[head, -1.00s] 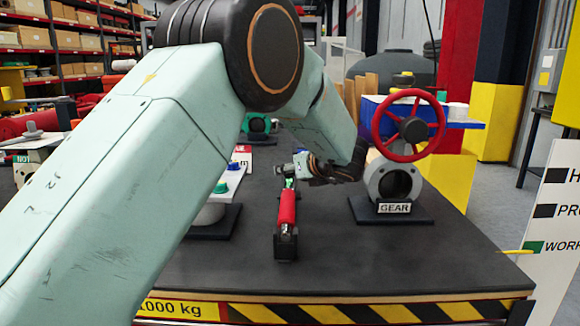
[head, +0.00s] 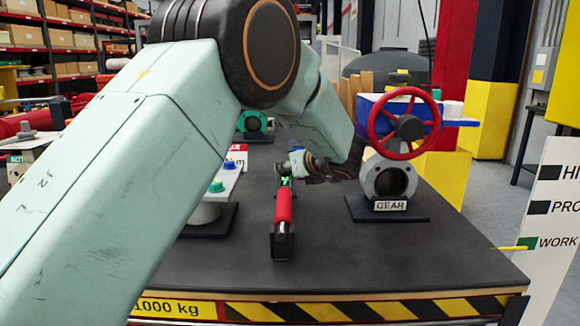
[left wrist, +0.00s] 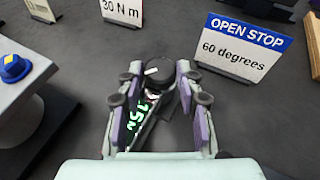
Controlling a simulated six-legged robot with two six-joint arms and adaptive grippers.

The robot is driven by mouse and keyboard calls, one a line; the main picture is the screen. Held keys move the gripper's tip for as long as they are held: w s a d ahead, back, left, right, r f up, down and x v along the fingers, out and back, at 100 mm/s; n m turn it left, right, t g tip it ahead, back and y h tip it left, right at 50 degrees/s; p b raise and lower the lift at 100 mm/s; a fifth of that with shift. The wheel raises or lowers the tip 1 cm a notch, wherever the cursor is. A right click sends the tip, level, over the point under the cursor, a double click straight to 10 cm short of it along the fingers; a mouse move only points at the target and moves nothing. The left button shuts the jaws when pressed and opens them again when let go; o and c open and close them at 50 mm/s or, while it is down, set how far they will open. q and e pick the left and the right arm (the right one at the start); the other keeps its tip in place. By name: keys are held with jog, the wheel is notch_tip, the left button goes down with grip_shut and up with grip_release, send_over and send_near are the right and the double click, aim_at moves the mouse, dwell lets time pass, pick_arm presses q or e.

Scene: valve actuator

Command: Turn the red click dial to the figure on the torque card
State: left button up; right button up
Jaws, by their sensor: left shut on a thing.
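A tool with a red cylindrical grip (head: 283,207) lies on the dark bench, its near end in a black block (head: 282,243). The red part may be the click dial; no figure on it is legible. My left gripper (left wrist: 158,85) is at the tool's far end, its purple-padded fingers closed around a dark round head (left wrist: 157,72) with a white mark. The torque card (left wrist: 122,10) reads 30 N m. The right gripper is not in view.
An OPEN STOP card (left wrist: 238,47) reading 60 degrees stands beyond my left gripper. A gear unit with a red handwheel (head: 404,124) stands to the right. A pale box with coloured knobs (head: 217,187) is left of the tool. The front right bench (head: 400,260) is clear.

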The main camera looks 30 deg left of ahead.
pick_arm(q)
jog(key=shift+c, duration=1)
jog(key=m+t+h+b, duration=0.1)
jog(key=b, duration=0.2)
jog(key=m+t+h+b, duration=0.2)
jog(key=b, duration=0.1)
jog(key=s+a+m+t+h+b, duration=0.1)
jog(key=m+b, duration=0.1)
jog(key=b, duration=0.1)
jog(key=shift+f+t+b, duration=0.2)
jog(key=shift+t+b, duration=0.1)
jog(key=shift+b, duration=0.05)
jog(key=shift+m+h+b, duration=0.35)
jog(key=shift+m+h, duration=0.15)
jog(key=shift+a+r+m+t+h+b, duration=0.2)
jog(key=shift+m+t+h+b, duration=0.3)
jog(key=shift+m+h, duration=0.25)
jog(key=shift+s+a+m+t+h, duration=0.1)
jog(key=shift+m+t+h, duration=0.2)
jog(key=shift+m+h, duration=0.65)
jog(key=shift+r+h, duration=0.1)
jog(key=shift+h, duration=0.2)
jog(key=o, duration=0.8)
jog(key=shift+c, duration=0.2)
jog(key=o, duration=0.3)
jog(key=shift+w+f, duration=0.2)
jog(key=shift+o, duration=0.4)
jog(key=shift+s+r, duration=0.1)
